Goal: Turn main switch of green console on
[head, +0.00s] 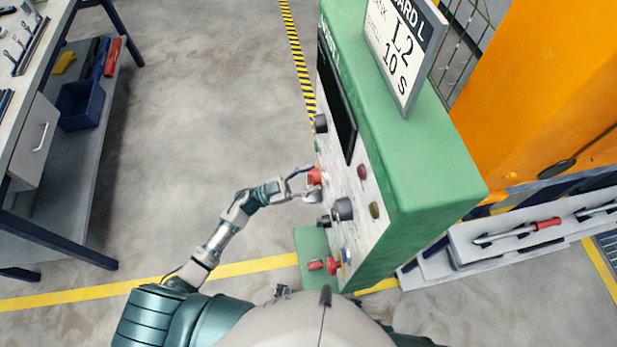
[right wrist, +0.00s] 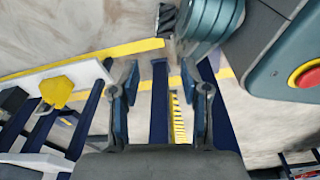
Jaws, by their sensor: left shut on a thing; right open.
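The green console (head: 430,160) stands right of centre in the head view, its pale control panel (head: 362,215) facing left. The panel carries several knobs and buttons, among them a dark round knob (head: 343,209) and a red switch (head: 315,176). My left gripper (head: 308,182) is at the panel, shut on the red switch, partly hiding it. I cannot read the switch's position. My right gripper (right wrist: 161,78) shows only in the right wrist view, open and empty, away from the console.
A workbench (head: 60,95) with a blue bin (head: 82,104) stands at the left. A sign (head: 400,45) is on top of the console. An orange structure (head: 545,90) and a pale rack with tools (head: 530,232) are at the right. The floor between bench and console is clear.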

